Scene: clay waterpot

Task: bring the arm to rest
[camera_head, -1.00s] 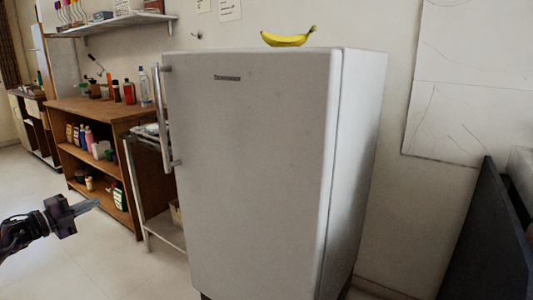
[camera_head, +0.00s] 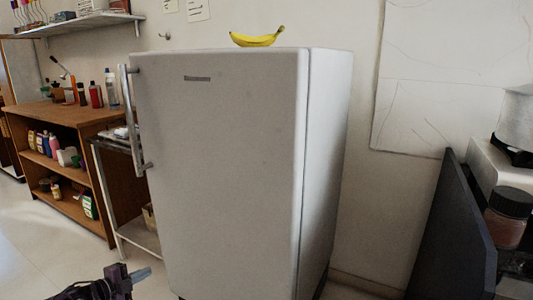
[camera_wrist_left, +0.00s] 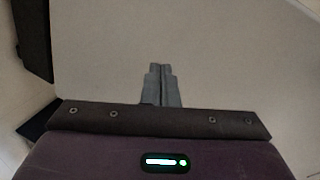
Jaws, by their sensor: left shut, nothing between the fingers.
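My left gripper (camera_head: 142,275) is low at the bottom left of the head view, in front of the lower left part of the fridge. Its fingers are together with nothing between them. In the left wrist view the closed fingers (camera_wrist_left: 160,84) point at a plain pale surface. The clay waterpot cannot be made out in these frames. My right gripper is not in view.
A white fridge (camera_head: 225,150) with a tall handle (camera_head: 132,120) stands ahead, a banana (camera_head: 257,39) on top. A wooden shelf unit (camera_head: 75,165) with bottles is at left. A dark panel (camera_head: 440,240) and a lidded jar (camera_head: 507,218) are at right.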

